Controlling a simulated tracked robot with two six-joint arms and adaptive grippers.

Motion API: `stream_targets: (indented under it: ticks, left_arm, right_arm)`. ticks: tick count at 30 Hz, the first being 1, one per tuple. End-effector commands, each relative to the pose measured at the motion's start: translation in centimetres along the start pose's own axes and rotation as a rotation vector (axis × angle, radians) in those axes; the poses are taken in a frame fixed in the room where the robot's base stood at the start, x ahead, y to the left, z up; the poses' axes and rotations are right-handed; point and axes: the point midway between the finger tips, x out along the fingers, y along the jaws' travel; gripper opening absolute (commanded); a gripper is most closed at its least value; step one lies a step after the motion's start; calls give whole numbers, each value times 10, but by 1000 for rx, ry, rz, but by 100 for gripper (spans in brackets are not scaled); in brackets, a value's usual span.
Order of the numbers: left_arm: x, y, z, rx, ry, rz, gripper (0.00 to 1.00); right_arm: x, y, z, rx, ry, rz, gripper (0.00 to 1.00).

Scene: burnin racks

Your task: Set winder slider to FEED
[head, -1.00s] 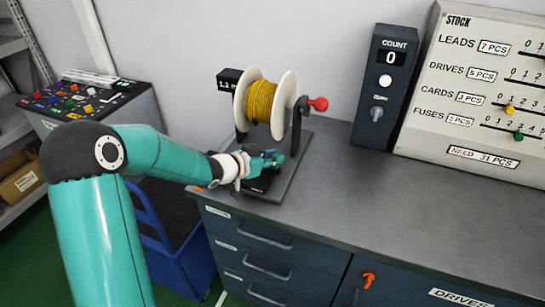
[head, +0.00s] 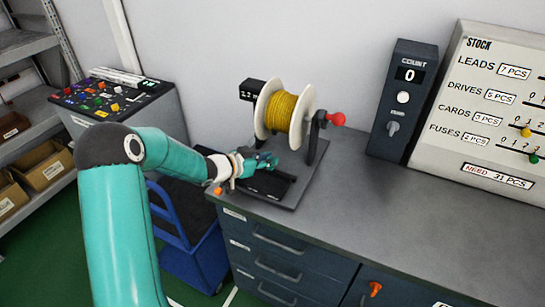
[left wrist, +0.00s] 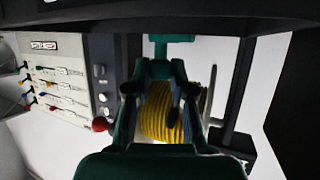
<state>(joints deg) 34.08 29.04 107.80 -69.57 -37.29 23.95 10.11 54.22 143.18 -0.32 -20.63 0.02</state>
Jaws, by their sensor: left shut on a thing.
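The winder stands on the grey bench, with a yellow spool (head: 284,113) between white flanges and a red crank knob (head: 336,119). A dark slider track (head: 280,184) lies on its base plate, in front of the spool. My left gripper (head: 266,162) is low over this track, at its left part, and is shut on the winder's slider. The slider's knob is hidden by the fingers in the head view. The left wrist view shows my left gripper's dark fingers in front of the yellow spool (left wrist: 160,112). FEED lettering cannot be read. My right gripper is out of view.
A black display box (head: 250,91) sits behind the spool. A COUNT box (head: 402,100) and the STOCK board (head: 492,110) stand at the bench's back right. The bench top (head: 400,205) between is clear. A blue cart (head: 190,250) stands below at left.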

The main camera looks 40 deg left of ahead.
Motion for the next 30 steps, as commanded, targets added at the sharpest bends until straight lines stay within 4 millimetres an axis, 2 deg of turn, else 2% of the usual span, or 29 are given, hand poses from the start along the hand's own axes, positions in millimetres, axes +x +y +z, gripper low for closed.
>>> stream_targets:
  ticks: [6,7,11,23,26,30]
  left_arm:
    - [-1,-5,0,1,-1,-13,0]
    - [-1,-5,0,1,-1,-13,26]
    - [-1,-5,0,1,-1,-13,48]
    - [-5,-3,0,2,0,-8,48]
    - [-15,-3,-1,2,0,-9,48]
    - [-39,-4,-1,3,0,-12,48]
  right_arm:
    - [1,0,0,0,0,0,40]
    - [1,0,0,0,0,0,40]
    - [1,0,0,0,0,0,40]
    - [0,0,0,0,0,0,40]
    - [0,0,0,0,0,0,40]
    - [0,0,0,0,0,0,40]
